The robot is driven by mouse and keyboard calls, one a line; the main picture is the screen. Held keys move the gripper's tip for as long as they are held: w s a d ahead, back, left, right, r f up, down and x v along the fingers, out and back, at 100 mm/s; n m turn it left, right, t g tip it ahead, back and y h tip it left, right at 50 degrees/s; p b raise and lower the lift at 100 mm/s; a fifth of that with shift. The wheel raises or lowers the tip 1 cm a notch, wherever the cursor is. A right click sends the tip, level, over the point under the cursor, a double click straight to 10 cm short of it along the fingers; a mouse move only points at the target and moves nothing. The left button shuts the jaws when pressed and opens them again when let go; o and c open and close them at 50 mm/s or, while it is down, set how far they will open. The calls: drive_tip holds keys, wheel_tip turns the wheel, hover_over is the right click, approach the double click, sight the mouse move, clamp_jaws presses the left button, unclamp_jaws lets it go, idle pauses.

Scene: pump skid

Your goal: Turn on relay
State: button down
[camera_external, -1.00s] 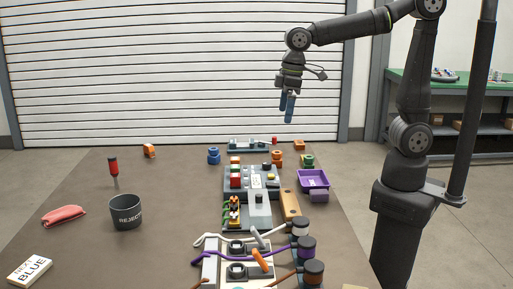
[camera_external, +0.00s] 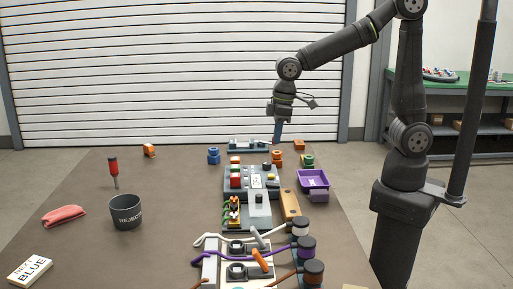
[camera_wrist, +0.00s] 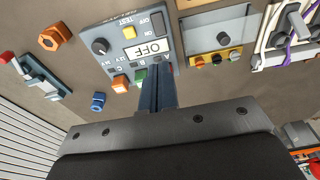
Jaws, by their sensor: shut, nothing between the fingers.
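The grey relay panel (camera_wrist: 118,22) fills the upper middle of the wrist view. The panel also shows in the external view (camera_external: 262,196), in the middle of the table. My gripper (camera_external: 277,143) is shut and empty, pointing down above the far end of the table. In the wrist view its fingers (camera_wrist: 157,72) overlap the panel's lower edge and hide part of it.
A purple bin (camera_external: 313,179) stands right of the panel, and a REJECT cup (camera_external: 125,213) stands to the left. A blue nut (camera_external: 214,156) and orange pieces (camera_external: 277,158) stand near the far end.

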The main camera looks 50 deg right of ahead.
sight(270, 183)
drive_tip(key=shift+f, duration=0.1)
drive_tip(key=f, duration=0.4)
drive_tip(key=w+a+f, duration=0.1)
drive_tip(key=f, duration=0.8)
drive_tip(key=shift+w+a+f, duration=0.15)
drive_tip(key=shift+w+f, duration=0.05)
drive_tip(key=shift+f, duration=0.1)
drive_tip(key=shift+w+a+f, duration=0.1)
drive_tip(key=shift+a+f, duration=0.05)
drive_tip(key=shift+f, duration=0.1)
drive_tip(key=shift+s+d+r, duration=0.15)
drive_tip(key=shift+s+d, duration=0.5)
drive_tip(key=shift+r, duration=0.1)
